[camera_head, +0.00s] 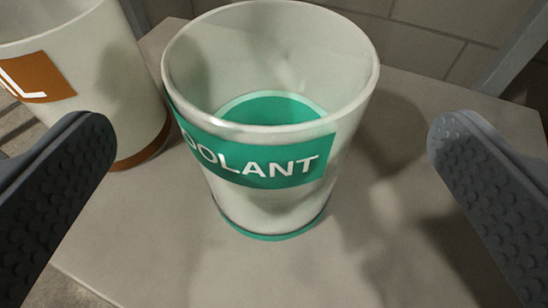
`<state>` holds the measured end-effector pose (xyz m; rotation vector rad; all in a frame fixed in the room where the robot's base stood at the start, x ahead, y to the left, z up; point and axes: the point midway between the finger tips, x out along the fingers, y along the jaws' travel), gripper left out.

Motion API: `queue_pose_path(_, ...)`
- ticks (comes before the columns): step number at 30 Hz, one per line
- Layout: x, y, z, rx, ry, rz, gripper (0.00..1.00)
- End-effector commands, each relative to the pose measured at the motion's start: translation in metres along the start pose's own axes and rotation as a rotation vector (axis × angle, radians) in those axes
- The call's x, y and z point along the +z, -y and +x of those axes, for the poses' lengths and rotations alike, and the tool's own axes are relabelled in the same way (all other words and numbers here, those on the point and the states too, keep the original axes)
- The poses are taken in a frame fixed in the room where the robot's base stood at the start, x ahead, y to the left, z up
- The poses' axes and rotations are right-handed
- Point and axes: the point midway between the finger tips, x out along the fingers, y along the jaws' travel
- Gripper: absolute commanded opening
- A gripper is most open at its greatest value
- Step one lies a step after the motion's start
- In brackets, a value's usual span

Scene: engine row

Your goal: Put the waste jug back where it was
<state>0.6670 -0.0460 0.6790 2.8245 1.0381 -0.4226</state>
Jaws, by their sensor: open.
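No jug with a waste label shows in this view. A whitish, see-through open container (270,215) with a green label reading "OOLANT", its first letter cut off by the curve, stands upright on a grey surface. It has a green disc inside and a green band at its base. My gripper (270,150) is open, with one dark, studded finger at the left and one at the right. The coolant container stands between and beyond the fingers, apart from both in the picture. Nothing is held.
A second whitish container (110,95) with a brown label ending in "L" stands at the left, close to the coolant one and partly cut off. The grey surface (400,160) is clear at the right. Grey uprights and a block wall (430,45) stand behind.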

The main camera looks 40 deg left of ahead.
Motion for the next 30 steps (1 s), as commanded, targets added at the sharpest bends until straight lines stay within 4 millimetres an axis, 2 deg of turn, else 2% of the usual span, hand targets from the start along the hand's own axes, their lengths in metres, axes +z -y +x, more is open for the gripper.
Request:
queue_pose_path(3,0.000,0.000,-0.020,0.001,0.003,0.002,1.00)
queue_pose_path(10,0.001,0.001,-0.040,0.000,0.004,0.003,1.00)
queue_pose_path(30,0.001,0.001,-0.043,-0.001,0.003,0.002,1.00)
